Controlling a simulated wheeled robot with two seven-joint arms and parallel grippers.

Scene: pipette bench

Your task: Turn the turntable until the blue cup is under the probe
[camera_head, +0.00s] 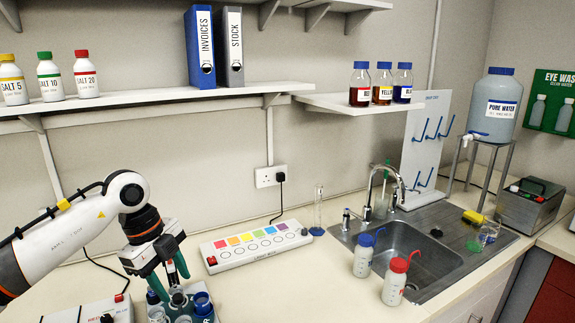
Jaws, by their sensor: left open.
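My left gripper (169,279) comes in from the left, pointing down at the bottom of the head view. It is open, with its fingers over a cluster of small cups. I cannot tell whether a finger touches the holder or a cup. I cannot make out the probe. My right gripper is out of view.
A white box with a red switch (95,311) stands left of the cups. A light box with coloured squares (256,246) lies behind and right. Two wash bottles, blue-topped (364,258) and red-topped (395,281), stand before the sink (415,255). Counter between is clear.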

